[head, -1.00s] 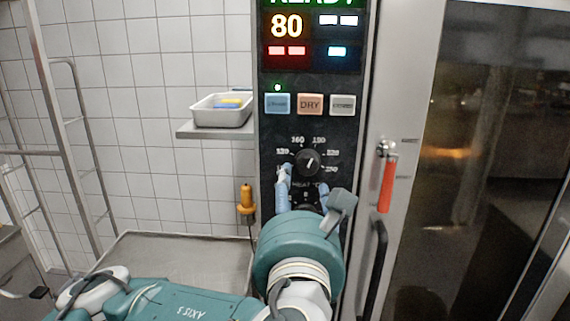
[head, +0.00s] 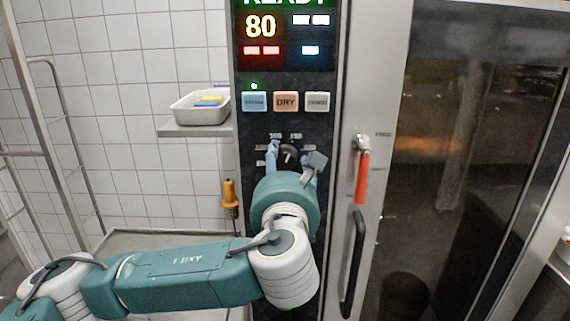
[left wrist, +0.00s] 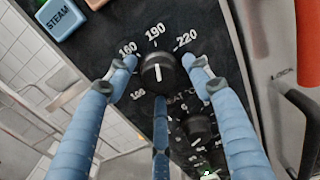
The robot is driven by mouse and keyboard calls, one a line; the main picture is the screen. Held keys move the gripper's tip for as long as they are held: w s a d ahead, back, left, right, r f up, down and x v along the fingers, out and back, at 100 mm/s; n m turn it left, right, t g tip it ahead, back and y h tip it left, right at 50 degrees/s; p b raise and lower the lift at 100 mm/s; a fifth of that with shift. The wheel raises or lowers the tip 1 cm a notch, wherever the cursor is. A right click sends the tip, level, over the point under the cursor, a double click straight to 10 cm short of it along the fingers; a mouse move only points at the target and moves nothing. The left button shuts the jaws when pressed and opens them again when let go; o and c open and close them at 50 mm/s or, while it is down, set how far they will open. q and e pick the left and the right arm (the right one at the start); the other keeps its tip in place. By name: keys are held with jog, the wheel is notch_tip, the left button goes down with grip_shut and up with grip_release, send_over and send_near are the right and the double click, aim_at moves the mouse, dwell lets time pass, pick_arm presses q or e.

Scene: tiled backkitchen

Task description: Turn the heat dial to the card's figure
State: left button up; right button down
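The heat dial (head: 289,156) is a round black knob with a white pointer line on the oven's dark control panel. It also shows in the left wrist view (left wrist: 158,73), with figures such as 160, 190 and 220 around it. Its line stands nearly upright there, close to 190 and leaning slightly towards 220. My left gripper (head: 290,160) has its blue fingers spread on either side of the dial, with a gap to the knob in the left wrist view (left wrist: 159,70). A third finger is below the knob. I see no card. My right gripper is out of view.
A second black dial (left wrist: 200,126) sits below the heat dial. Above are buttons, including DRY (head: 286,102), and a display (head: 261,27) reading 80. The red-handled latch (head: 362,175) and black door handle (head: 353,262) are to the right. A shelf with a white tray (head: 200,117) is left.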

pick_arm(q)
jog(key=shift+s, duration=0.2)
jog(key=c, duration=0.9)
jog(key=shift+f, duration=0.1)
jog(key=shift+c, duration=0.2)
